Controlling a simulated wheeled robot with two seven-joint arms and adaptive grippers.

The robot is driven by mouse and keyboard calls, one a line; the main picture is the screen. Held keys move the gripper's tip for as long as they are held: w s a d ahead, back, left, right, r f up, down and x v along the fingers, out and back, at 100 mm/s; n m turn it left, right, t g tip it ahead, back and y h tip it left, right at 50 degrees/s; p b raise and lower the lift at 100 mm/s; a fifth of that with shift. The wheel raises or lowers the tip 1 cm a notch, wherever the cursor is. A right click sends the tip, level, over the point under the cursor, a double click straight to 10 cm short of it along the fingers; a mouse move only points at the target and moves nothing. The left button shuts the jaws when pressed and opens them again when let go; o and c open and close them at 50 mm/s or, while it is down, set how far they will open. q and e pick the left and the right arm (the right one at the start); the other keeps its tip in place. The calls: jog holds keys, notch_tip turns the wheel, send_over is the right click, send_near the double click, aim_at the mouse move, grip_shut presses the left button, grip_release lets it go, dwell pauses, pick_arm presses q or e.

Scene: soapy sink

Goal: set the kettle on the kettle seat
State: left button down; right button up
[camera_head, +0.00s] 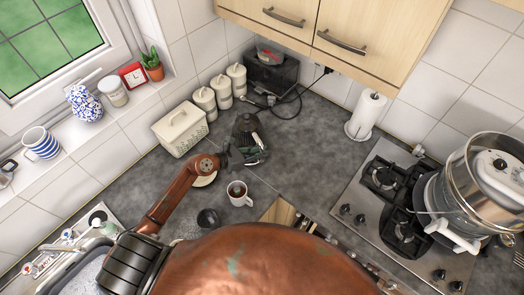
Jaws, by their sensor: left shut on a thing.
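The kettle (248,136) is dark with a glassy body and stands out on the grey worktop near the back corner. My left gripper (229,156) reaches it from the lower left and is shut on its near left side, probably at the handle. The fingertips are small and partly lost against the dark kettle. I cannot tell whether the kettle touches the worktop or is held just above it. The kettle seat cannot be made out clearly; it may be hidden by the kettle or the arm. My right gripper is not in view.
A white mug (239,193) and a dark round item (208,218) stand in front. A cream bread bin (180,128), white canisters (222,91) and a black appliance (271,74) with a cable line the back. The hob (385,200) is at right. Worktop right of the kettle is clear.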

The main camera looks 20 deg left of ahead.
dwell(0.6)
pick_arm(q)
jog(key=c, duration=1.8)
grip_release()
jog(key=shift+f, duration=0.15)
jog(key=shift+o, duration=0.2)
jog(key=shift+s+f, duration=0.1)
jog(key=shift+f, duration=0.2)
jog(key=v, duration=1.2)
jog(key=shift+r, duration=0.25)
jog(key=shift+a+f, duration=0.1)
